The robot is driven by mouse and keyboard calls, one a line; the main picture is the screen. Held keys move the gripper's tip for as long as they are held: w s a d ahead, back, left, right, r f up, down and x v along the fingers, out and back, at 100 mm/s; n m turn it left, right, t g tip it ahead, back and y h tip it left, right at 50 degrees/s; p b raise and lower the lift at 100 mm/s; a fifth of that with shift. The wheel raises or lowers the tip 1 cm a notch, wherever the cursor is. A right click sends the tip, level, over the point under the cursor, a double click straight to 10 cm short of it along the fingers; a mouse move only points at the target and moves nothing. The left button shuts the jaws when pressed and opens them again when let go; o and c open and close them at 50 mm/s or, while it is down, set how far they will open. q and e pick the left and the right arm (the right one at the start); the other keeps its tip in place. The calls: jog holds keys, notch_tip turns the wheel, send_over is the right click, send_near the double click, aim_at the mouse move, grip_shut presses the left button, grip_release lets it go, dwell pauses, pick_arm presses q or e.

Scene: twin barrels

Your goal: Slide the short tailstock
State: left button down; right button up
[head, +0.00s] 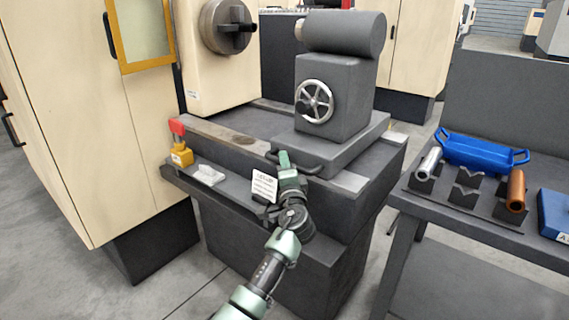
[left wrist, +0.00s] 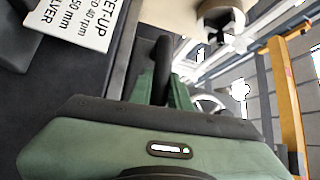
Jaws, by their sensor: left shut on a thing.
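The tailstock (head: 340,88) is a dark grey block with a thick horizontal cylinder on top and a silver handwheel (head: 314,101) on its front. It stands on the right part of the lathe bed (head: 225,138). A dark bar handle (head: 310,171) sticks out low on its front. My left gripper (head: 284,158) is at the left end of this handle and shut on it. In the left wrist view the dark handle (left wrist: 163,58) rises between the green fingers (left wrist: 161,88). My right gripper is in neither view.
The chuck (head: 228,27) is at the left of the bed. A white set-up card (head: 264,186), a pale small block (head: 207,174) and a yellow-and-red piece (head: 180,152) are along the front ledge. At right, a bench holds a blue tray (head: 475,151) and bars on V-blocks.

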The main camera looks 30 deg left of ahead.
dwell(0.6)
